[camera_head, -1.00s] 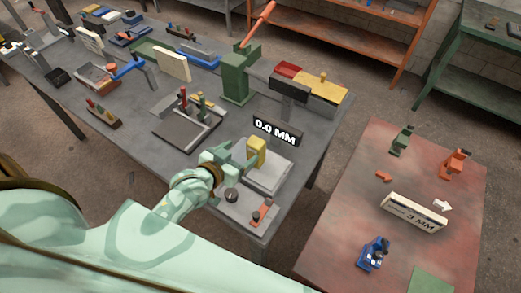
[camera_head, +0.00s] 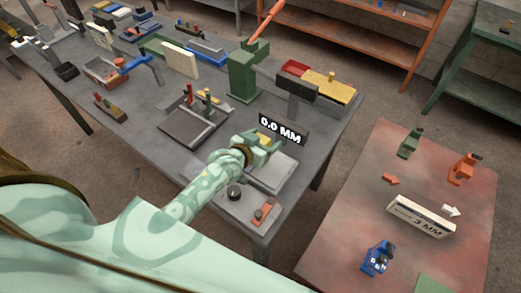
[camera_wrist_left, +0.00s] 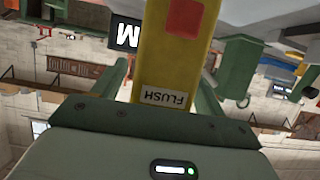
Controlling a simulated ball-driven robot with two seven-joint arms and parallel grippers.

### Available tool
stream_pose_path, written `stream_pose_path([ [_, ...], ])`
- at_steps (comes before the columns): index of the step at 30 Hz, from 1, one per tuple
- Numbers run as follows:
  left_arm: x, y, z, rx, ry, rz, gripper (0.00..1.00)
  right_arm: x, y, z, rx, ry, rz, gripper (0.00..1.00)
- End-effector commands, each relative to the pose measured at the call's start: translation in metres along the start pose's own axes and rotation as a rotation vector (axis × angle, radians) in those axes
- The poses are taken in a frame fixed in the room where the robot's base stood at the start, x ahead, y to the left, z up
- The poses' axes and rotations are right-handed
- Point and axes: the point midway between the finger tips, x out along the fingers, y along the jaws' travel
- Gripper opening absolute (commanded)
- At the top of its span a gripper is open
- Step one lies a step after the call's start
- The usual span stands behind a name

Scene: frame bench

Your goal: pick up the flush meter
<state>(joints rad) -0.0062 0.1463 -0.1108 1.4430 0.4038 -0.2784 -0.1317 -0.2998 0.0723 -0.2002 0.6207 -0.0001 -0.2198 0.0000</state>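The flush meter is a yellow block (camera_head: 264,138) by the grey plate (camera_head: 278,178), near the bench's front right end. In the head view it is mostly hidden by my left gripper (camera_head: 266,145). In the left wrist view the flush meter (camera_wrist_left: 172,50) runs between the fingers, with a white FLUSH label and a red patch. My left gripper (camera_wrist_left: 165,85) is open around it, one finger on each side, with narrow gaps visible. A black "0.0 MM" sign (camera_head: 281,130) shows just behind. My right gripper is not in view.
A small bench part holds a dark knob (camera_head: 234,192) and an orange piece (camera_head: 264,212) in front. A red table (camera_head: 340,235) with small clamps and a "3 MM" block (camera_head: 421,217) is at right.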

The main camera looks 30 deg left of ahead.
Motion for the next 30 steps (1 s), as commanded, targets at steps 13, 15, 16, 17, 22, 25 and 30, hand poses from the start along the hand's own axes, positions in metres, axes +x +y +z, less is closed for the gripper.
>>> stream_pose_path([
  [13, 0.000, 0.000, -0.001, 0.000, 0.000, 0.000, 0.17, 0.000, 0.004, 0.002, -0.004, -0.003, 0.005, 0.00],
  [15, -0.001, 0.000, -0.002, 0.000, 0.001, 0.000, 0.17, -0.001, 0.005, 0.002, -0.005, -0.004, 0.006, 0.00],
  [16, -0.002, 0.000, -0.004, 0.000, 0.001, 0.000, 0.17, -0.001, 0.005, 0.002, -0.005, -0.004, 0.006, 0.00],
  [17, -0.002, 0.000, -0.006, -0.001, 0.002, 0.000, 0.17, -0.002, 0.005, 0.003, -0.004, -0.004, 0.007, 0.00],
  [22, -0.012, 0.000, -0.031, -0.001, 0.006, 0.000, 0.17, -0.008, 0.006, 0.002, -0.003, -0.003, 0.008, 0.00],
  [25, -0.039, 0.003, -0.045, -0.001, 0.002, 0.000, 0.17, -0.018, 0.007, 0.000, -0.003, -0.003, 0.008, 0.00],
  [30, -0.086, 0.009, -0.070, 0.000, 0.002, 0.000, 0.17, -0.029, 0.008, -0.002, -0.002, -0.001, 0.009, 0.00],
])
